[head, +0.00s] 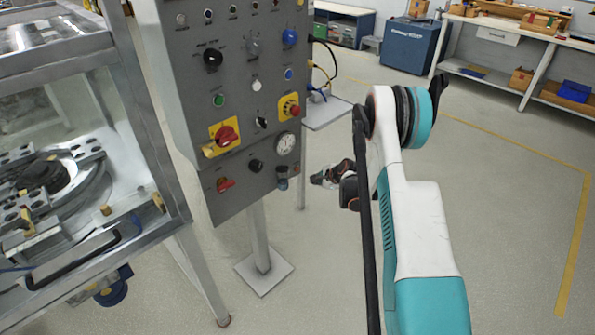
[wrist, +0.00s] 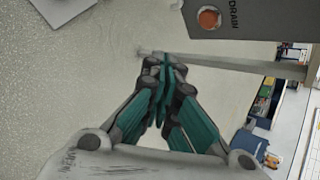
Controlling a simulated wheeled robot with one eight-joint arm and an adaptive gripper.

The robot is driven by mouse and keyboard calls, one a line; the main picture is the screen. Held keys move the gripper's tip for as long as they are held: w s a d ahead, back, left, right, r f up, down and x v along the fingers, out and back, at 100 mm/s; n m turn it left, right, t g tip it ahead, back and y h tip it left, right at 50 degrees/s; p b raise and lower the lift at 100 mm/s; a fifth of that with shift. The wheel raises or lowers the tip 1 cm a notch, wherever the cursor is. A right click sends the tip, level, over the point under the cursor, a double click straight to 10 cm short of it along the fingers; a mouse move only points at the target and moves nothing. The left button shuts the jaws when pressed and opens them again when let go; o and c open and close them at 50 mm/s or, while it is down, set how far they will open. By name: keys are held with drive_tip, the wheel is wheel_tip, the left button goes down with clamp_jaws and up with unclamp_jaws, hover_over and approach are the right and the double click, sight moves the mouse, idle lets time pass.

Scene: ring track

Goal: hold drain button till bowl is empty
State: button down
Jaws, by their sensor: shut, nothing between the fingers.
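An orange-red round button (wrist: 208,18) sits on a grey plate marked DRAIN at the top of the wrist view. My gripper (wrist: 163,62) is shut and empty, its fingertips below and left of the button in that picture and apart from it. In the head view my gripper (head: 318,179) hangs just right of the control panel's lower edge. I cannot pick out the drain button surely in the head view.
The grey control panel (head: 190,100) carries several knobs, lamps and switches, and stands on a post with a square foot (head: 264,270). A metal-framed machine (head: 70,55) stands at left. A small shelf (head: 327,113) is behind the panel. Open floor lies at right.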

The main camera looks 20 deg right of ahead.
drive_tip(key=shift+w+a, duration=0.3)
drive_tip(key=shift+w, duration=0.6)
drive_tip(key=shift+w+a, duration=0.35)
drive_tip(key=shift+w, duration=0.55)
drive_tip(key=shift+w+a, duration=0.3)
drive_tip(key=shift+w, duration=0.6)
drive_tip(key=shift+w+a, duration=0.1)
drive_tip(key=shift+w+a, duration=0.1)
drive_tip(key=shift+w, duration=0.2)
drive_tip(key=shift+w+a, duration=0.15)
drive_tip(key=shift+w, duration=0.25)
idle(1.7)
drive_tip(key=shift+s, duration=0.1)
idle(1.0)
drive_tip(key=shift+s+d, duration=0.35)
drive_tip(key=shift+s, duration=0.35)
drive_tip(key=shift+s+d, duration=0.25)
drive_tip(key=shift+s, duration=0.55)
drive_tip(key=shift+s+d, duration=0.3)
drive_tip(key=shift+s, duration=0.45)
drive_tip(key=shift+s+d, duration=0.25)
drive_tip(key=shift+s, duration=0.55)
